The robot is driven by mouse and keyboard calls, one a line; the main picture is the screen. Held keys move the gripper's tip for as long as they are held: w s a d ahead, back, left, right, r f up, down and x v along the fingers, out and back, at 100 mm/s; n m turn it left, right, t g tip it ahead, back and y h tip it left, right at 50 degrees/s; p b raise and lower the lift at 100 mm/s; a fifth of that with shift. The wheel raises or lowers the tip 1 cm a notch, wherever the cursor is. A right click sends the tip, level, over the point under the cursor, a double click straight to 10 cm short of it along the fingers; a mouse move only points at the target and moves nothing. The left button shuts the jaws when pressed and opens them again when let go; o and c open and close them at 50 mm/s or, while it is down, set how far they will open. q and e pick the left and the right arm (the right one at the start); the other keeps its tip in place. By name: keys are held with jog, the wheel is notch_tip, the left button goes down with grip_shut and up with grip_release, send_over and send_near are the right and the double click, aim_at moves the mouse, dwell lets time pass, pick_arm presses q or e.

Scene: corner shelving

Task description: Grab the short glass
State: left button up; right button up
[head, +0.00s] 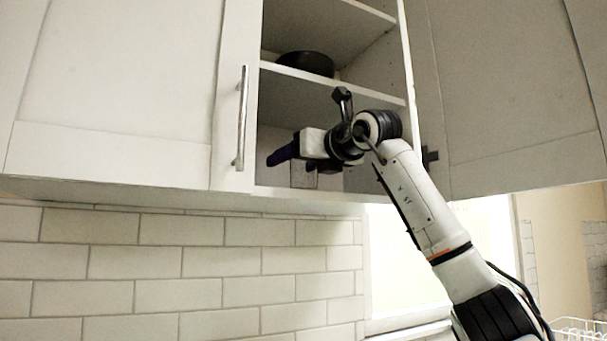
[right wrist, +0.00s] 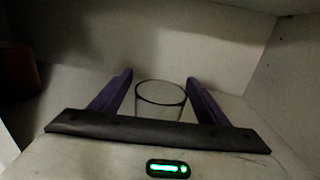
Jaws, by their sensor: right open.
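The short glass (right wrist: 160,94) is clear with a dark-looking rim, and in the right wrist view it stands between the two purple fingers of my right gripper (right wrist: 160,92). The fingers are apart, with a gap visible on each side of the rim. The lower part of the glass is hidden behind the gripper's dark bar. In the head view my right gripper (head: 280,156) reaches into the lowest shelf space of the open cabinet. A faint part of the glass (head: 303,175) shows just below the gripper there. My left gripper is not in view.
A dark bowl (head: 305,64) sits on the shelf above. The cabinet's side wall and shelf board (head: 335,83) are close around my right arm. An open door (head: 510,95) hangs at the right. A dark brown object (right wrist: 18,72) stands left in the wrist view.

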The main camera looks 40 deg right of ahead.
jog(key=shift+w+d, duration=0.15)
jog(key=shift+w, duration=0.3)
jog(key=c, duration=1.1)
jog(key=shift+c, duration=1.1)
jog(key=shift+r, duration=0.15)
